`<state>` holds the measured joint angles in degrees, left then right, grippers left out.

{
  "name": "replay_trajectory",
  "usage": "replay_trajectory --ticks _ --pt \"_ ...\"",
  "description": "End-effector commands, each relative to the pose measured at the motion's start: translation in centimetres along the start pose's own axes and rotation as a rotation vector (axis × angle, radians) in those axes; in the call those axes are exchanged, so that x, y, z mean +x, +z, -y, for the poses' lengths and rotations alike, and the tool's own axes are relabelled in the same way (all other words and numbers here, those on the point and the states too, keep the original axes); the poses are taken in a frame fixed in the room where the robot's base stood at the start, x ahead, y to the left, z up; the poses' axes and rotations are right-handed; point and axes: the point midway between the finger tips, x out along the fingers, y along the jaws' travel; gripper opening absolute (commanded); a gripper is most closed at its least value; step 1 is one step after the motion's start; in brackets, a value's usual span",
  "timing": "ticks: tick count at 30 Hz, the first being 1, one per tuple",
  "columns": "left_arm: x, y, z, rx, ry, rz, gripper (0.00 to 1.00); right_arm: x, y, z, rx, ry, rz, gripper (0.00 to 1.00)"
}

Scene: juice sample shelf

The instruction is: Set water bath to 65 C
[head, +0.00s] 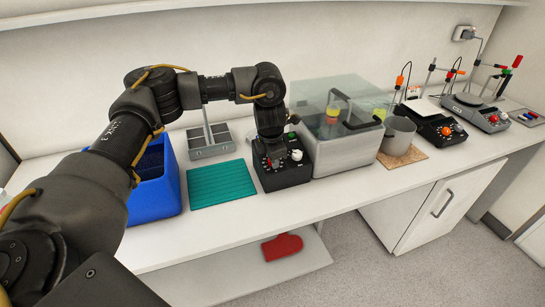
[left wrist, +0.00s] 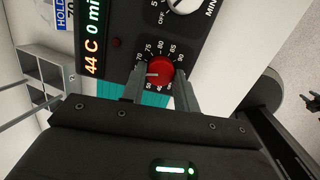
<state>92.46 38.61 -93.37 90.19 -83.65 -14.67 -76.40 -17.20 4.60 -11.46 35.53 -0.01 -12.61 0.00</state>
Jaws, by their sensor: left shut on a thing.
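The water bath (head: 345,130) is a clear lidded tank on a grey body with a black control box (head: 285,177) at its left front. My left gripper (head: 273,160) reaches down to the box. In the left wrist view my left gripper (left wrist: 160,84) is shut on the red temperature knob (left wrist: 159,69), one finger on each side. The knob's white mark points left, between the visible 50 and 70 marks; a finger hides part of the scale there. The display (left wrist: 93,30) reads 44 C and 0 min. A white timer knob (left wrist: 185,4) sits beside the red one. My right gripper is not seen.
A blue bin (head: 153,185), a grey rack (head: 210,143) and a teal mat (head: 222,184) stand left of the box. A grey pot (head: 397,136) on a cork mat (head: 402,157) stands right of the bath. A red mitt (head: 282,246) lies on a lower shelf.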

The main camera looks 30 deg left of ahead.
Motion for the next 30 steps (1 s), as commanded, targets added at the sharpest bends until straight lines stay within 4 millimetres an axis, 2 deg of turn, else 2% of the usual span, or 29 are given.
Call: replay_trajectory --ticks 7,8,12,23,26,30 --pt "-0.1 0.0 -0.1 -0.002 0.002 0.001 0.07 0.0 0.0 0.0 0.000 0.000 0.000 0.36" --pt "-0.1 0.0 -0.1 -0.002 0.002 0.001 0.34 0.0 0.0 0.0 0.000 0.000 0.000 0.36" --pt "-0.1 0.0 -0.1 -0.002 0.001 0.001 0.52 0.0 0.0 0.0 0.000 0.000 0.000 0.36" --pt "-0.6 0.1 -0.1 0.000 0.001 0.002 0.52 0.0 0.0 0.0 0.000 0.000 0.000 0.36" --pt "-1.9 0.1 -0.1 0.001 0.003 0.004 0.52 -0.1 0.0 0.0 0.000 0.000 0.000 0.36" --pt "-4.5 0.2 -0.1 0.002 0.005 0.005 0.52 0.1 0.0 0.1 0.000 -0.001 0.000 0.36"
